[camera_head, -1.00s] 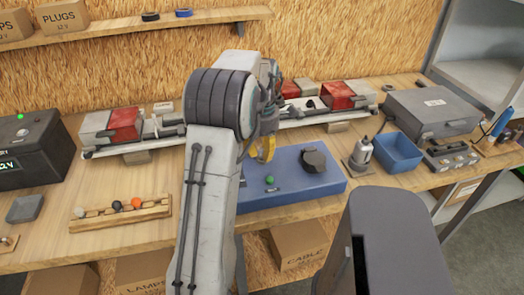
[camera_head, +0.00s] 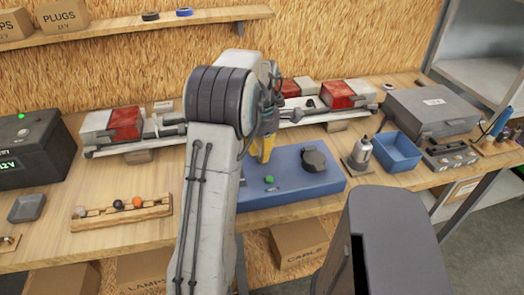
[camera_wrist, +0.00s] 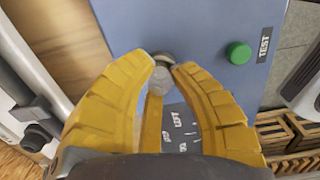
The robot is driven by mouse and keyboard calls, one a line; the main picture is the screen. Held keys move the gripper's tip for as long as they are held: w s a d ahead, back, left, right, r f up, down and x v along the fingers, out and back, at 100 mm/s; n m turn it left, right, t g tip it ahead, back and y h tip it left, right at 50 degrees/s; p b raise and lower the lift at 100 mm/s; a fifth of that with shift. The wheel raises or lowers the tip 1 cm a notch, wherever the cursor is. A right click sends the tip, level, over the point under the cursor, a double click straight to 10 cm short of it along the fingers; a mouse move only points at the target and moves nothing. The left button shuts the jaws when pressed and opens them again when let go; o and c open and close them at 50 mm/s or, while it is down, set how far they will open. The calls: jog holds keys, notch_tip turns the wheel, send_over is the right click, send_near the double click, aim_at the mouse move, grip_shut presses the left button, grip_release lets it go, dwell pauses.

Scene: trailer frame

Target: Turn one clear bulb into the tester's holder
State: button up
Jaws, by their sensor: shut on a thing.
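The blue tester (camera_head: 318,184) lies on the bench right of my arm. It bears a green button (camera_head: 269,179), which also shows beside a TEST label in the wrist view (camera_wrist: 238,53). My gripper (camera_wrist: 163,68) has its yellow fingers closed on a pale round bulb (camera_wrist: 159,82) over the tester's left part. A dark ring-like part (camera_wrist: 164,58) shows at the bulb's far end; I cannot tell whether the bulb is seated in the holder. In the head view my arm hides the bulb and the holder. My gripper shows there as yellow fingers (camera_head: 262,150).
A wooden rack (camera_head: 121,214) with a clear, a dark and an orange bulb stands left of my arm. A dark round part (camera_head: 314,158) sits on the tester's right side. A blue bin (camera_head: 397,152) and a grey case (camera_head: 430,110) stand further right.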

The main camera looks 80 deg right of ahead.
jog(key=shift+m+p, duration=0.35)
jog(key=shift+m, duration=1.35)
jog(key=o, duration=1.3)
jog(key=shift+r+p, duration=3.15)
jog(key=shift+r, duration=0.35)
